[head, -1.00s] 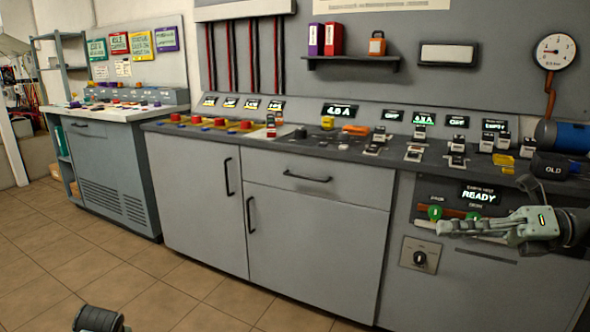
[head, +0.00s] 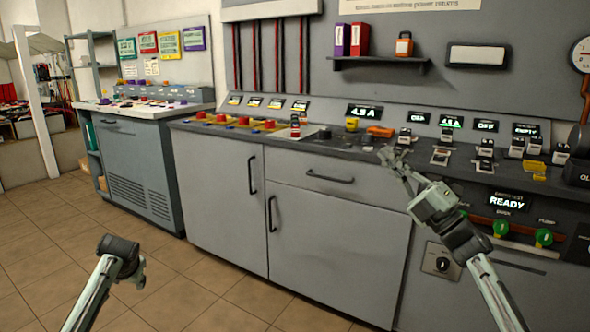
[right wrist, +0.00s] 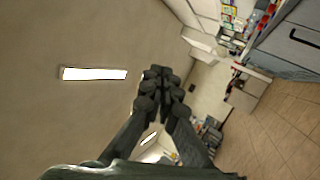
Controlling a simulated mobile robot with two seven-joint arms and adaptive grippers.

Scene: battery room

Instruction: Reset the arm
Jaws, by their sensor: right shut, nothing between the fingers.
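My right arm comes in from the lower right in the head view. Its gripper (head: 388,158) is raised in front of the grey bench's worktop, fingers pointing up and left. In the right wrist view its dark fingers (right wrist: 161,88) are together with nothing between them. My left arm rises from the bottom left in the head view. The small part of the left gripper (head: 139,276) that shows is over the tiled floor, well away from the benches; its fingers are not clear.
The grey bench (head: 330,222) carries switches, displays and red knobs. A second bench (head: 140,175) stands further left. A shelf (head: 375,62) with binders hangs above. The tiled floor (head: 215,300) before the benches is clear.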

